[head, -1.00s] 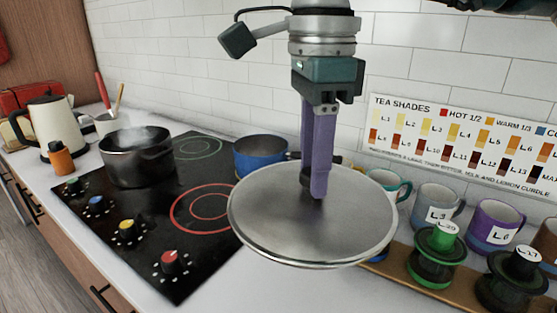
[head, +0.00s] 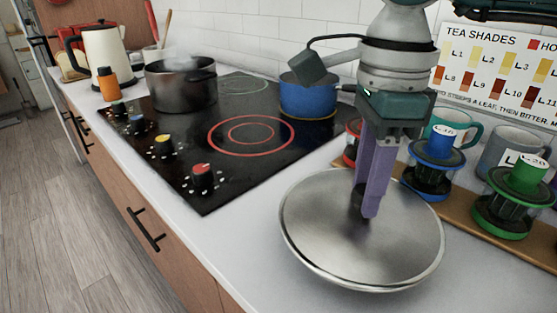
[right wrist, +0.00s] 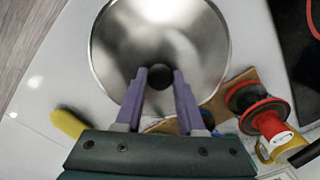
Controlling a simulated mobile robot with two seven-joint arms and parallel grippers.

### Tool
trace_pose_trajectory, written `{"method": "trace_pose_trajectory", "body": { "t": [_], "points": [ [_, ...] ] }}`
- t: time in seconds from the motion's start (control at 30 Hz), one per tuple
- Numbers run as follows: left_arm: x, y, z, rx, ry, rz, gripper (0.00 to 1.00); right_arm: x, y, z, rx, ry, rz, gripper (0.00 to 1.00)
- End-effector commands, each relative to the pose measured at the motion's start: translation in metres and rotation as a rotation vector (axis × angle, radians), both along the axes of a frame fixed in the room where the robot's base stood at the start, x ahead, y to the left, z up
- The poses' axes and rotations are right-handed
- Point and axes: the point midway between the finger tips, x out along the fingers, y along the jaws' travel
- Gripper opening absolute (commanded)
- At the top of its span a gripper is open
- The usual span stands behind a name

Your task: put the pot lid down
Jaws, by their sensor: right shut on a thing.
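The pot lid (head: 330,240) is a round silver metal disc with a dark knob. My right gripper (head: 368,205) has purple fingers pointing down and is shut on the knob at the lid's centre. In the right wrist view the fingers (right wrist: 157,77) stand on either side of the dark knob, and the lid (right wrist: 205,40) fills the top middle. The lid is right of the cooktop, over the white counter (head: 240,235), slightly tilted. I cannot tell whether its rim touches the counter.
The black cooktop (head: 215,170) holds a steaming dark pot (head: 180,90) and a blue pan (head: 307,98). Bare counter lies left and in front of the lid.

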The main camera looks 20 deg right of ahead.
Motion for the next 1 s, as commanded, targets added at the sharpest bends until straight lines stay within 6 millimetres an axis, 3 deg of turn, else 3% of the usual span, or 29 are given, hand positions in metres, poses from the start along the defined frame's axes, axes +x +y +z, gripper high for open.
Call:
{"method": "trace_pose_trajectory", "body": {
  "t": [0.2, 0.6, 0.63, 0.9, 1.0],
  "points": [
    [0.000, 0.001, -0.028, 0.003, 0.001, -0.002, 0.50, -0.004, 0.003, -0.038, -0.001, 0.001, 0.006, 0.00],
    [0.000, 0.002, -0.030, 0.008, 0.001, -0.006, 0.50, -0.005, 0.004, -0.042, 0.000, 0.000, 0.007, 0.00],
    [-0.001, 0.002, -0.030, 0.008, 0.001, -0.006, 0.50, -0.005, 0.003, -0.042, 0.000, 0.001, 0.007, 0.39],
    [-0.001, 0.002, -0.029, 0.008, 0.002, -0.006, 0.50, -0.005, 0.003, -0.041, -0.001, 0.001, 0.006, 0.68],
    [-0.001, 0.002, -0.029, 0.007, 0.001, -0.005, 0.50, -0.005, 0.003, -0.041, -0.001, 0.001, 0.006, 0.68]
  ]
}}
